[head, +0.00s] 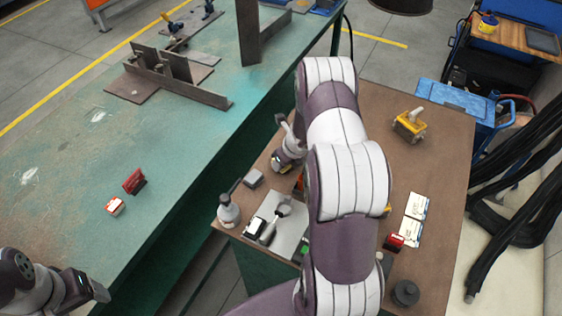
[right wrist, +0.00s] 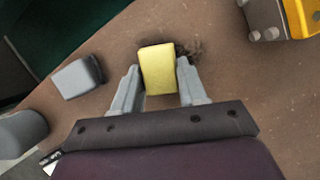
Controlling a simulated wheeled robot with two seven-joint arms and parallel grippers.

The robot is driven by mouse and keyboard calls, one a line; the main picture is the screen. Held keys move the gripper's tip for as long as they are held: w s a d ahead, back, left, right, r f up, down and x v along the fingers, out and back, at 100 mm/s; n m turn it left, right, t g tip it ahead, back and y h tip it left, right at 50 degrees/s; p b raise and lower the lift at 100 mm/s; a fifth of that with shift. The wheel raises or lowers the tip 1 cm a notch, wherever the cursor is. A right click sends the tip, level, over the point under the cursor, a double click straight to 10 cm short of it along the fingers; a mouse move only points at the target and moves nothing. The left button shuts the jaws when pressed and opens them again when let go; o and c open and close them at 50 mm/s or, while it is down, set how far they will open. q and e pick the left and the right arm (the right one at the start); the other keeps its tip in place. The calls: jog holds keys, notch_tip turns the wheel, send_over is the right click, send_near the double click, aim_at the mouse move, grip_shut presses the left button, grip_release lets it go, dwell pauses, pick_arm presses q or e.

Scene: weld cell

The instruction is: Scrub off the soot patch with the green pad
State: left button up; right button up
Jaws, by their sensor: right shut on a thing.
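My right gripper (right wrist: 160,78) is shut on a small block-shaped pad (right wrist: 158,68) in the right wrist view. The face of the pad that shows is yellow; no green shows on it. A dark soot patch (right wrist: 191,48) lies on the brown tabletop at the pad's far right side, partly hidden by the pad. Whether the pad touches the top I cannot tell. In the head view my right gripper (head: 284,160) is low over the brown table's left part, and my arm hides much around it. My left gripper (head: 88,290) is at the lower left over the green bench; its fingers are unclear.
A grey block (right wrist: 77,77) lies close left of my right gripper. A bottle (head: 228,211) and a tray (head: 290,228) stand nearer on the brown table (head: 440,160). A yellow object (head: 410,125) stands at its far right. Steel fixtures (head: 170,75) stand on the green bench.

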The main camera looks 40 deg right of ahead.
jog(key=d+p, duration=0.1)
jog(key=w+d+p, duration=0.1)
jog(key=shift+w+d+r+p, duration=0.15)
jog(key=shift+d+r+p, duration=0.1)
jog(key=shift+p, duration=0.1)
jog(key=shift+w+d+f, duration=0.1)
jog(key=shift+d+f, duration=0.05)
jog(key=shift+d, duration=0.05)
jog(key=d+p, duration=0.1)
jog(key=w+d+p, duration=0.1)
jog(key=p, duration=0.1)
jog(key=shift+w+d, duration=0.1)
jog(key=shift+d, duration=0.05)
jog(key=shift+w+d+f, duration=0.1)
jog(key=shift+d+f, duration=0.1)
jog(key=shift+d, duration=0.1)
jog(key=shift+r, duration=0.15)
notch_tip(320, 180, up, 6)
jog(key=p, duration=0.5)
